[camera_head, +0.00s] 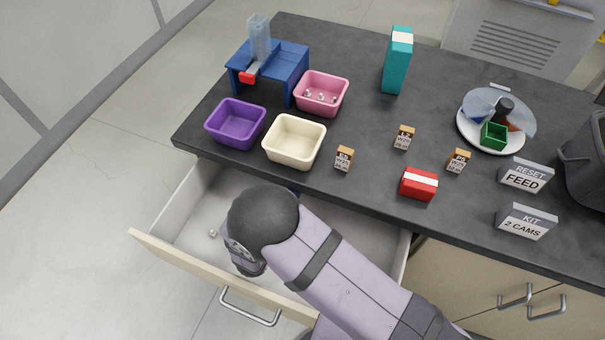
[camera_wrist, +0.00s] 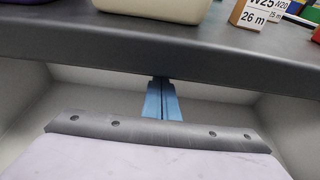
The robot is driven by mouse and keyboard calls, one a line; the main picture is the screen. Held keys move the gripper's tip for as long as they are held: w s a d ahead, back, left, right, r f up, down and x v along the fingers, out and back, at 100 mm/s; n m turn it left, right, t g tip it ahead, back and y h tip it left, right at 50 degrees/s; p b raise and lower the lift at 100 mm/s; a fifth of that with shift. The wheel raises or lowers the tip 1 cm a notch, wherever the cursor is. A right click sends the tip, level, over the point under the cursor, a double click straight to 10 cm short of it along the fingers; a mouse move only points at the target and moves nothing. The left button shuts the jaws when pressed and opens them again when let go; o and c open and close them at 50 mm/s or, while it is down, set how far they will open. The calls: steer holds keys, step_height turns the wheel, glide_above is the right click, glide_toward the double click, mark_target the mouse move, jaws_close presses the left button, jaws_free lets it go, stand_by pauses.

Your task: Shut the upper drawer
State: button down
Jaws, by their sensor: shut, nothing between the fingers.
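The upper drawer (camera_head: 165,246) is pulled well out from under the dark worktop, at the lower left of the head view. Its front panel is cream with a metal bar handle (camera_head: 250,308). A small pale item (camera_head: 212,232) lies on its floor near the left. My arm reaches over the drawer front, and my wrist hangs over the open drawer. In the wrist view my gripper (camera_wrist: 162,98) shows as two blue fingers, shut together and empty, just below the worktop's front edge. Grey drawer walls (camera_wrist: 278,118) show around it. In the head view my wrist hides most of it.
Near the worktop edge (camera_head: 330,195) stand a purple bin (camera_head: 235,125), a cream bin (camera_head: 294,142), small labelled blocks (camera_head: 344,159) and a red box (camera_head: 418,184). Closed cabinet fronts (camera_head: 465,280) with handles are at the right. Floor (camera_head: 85,240) is clear at left.

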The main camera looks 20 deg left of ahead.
steer(key=shift+v, duration=1.15)
step_height(320, 180, up, 8)
steer(key=g+p, duration=1.2)
steer(key=p, duration=0.4)
glide_above(242, 313)
steer(key=s, duration=0.5)
steer(key=w+f, duration=0.1)
steer(key=f, duration=0.2)
steer(key=w+f+p, duration=0.1)
steer(key=w+f, duration=0.1)
steer(key=f, duration=0.1)
steer(key=w+f, duration=0.2)
steer(key=f, duration=0.1)
steer(key=shift+p, duration=0.35)
steer(key=shift+w+f, duration=0.15)
steer(key=shift+w, duration=0.85)
